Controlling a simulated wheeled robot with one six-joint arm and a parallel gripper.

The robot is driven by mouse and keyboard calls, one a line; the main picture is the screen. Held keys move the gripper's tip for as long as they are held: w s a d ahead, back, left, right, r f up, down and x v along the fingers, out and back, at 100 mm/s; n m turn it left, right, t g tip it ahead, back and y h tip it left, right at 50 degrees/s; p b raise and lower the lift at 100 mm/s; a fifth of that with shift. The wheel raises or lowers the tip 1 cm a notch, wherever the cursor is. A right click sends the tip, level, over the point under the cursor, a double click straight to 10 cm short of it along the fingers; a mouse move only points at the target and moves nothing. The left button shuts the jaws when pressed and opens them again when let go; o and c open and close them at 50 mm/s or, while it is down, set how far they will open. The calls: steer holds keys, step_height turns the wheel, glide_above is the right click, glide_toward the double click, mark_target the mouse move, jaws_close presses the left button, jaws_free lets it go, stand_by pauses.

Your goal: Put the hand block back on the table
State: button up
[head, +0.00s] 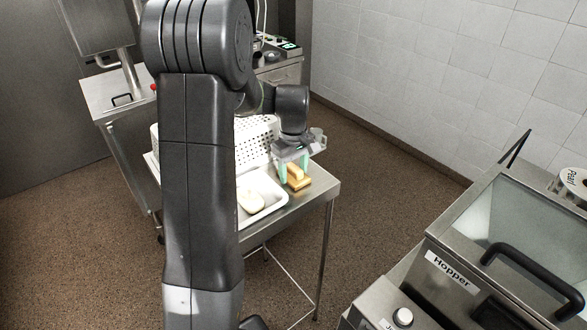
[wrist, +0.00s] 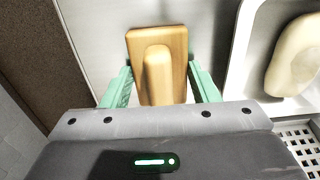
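The hand block (head: 298,181) is a light wooden block with a raised grip on top. It sits on the steel table (head: 322,184) near its right end, beside the white tray. In the wrist view the hand block (wrist: 158,50) lies straight ahead between the teal fingers. My gripper (head: 293,166) points down at the block from above. The near end of the block is hidden by the gripper body.
The white tray (head: 272,208) holds a pale, rounded piece like dough (head: 250,201). A white perforated basket (head: 256,139) stands behind it. A machine labelled Hopper (head: 450,266) is at the lower right. The tiled wall is beyond the table.

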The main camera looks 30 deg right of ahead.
mark_target(294, 166)
steer(key=o, duration=0.4)
steer(key=shift+r, duration=0.15)
step_height(294, 166, up, 12)
steer(key=b, duration=0.1)
steer(key=shift+o, duration=0.4)
steer(key=o, duration=0.4)
steer(key=shift+o, duration=0.2)
